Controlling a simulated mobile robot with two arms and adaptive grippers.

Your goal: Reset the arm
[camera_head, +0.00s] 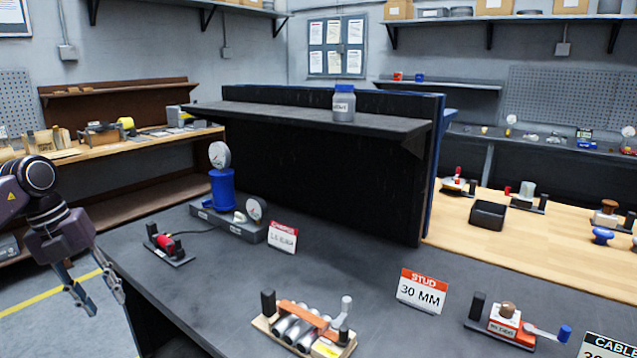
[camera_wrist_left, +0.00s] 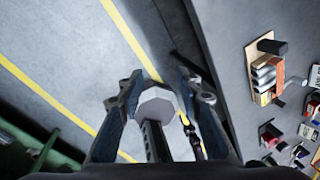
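My left gripper (camera_head: 97,300) hangs over the floor beyond the dark table's left edge. Its two fingers are apart with nothing between the tips. In the left wrist view the gripper (camera_wrist_left: 168,92) also shows open, with the floor below. A device (camera_head: 508,322) with a wooden knob stands at the table's front right; a lever arm (camera_head: 545,333) with a blue end sticks out to its right. Another fixture (camera_head: 305,328) holds grey cylinders under an orange bar and has a grey upright handle. I cannot tell which of these the task's arm is. My right gripper is not in view.
The dark table (camera_head: 225,290) carries a blue pump with gauges (camera_head: 222,190), a small red-handled device (camera_head: 168,245) and sign cards (camera_head: 422,291). A black shelf unit (camera_head: 320,150) rises behind. Bare tabletop lies between the fixtures.

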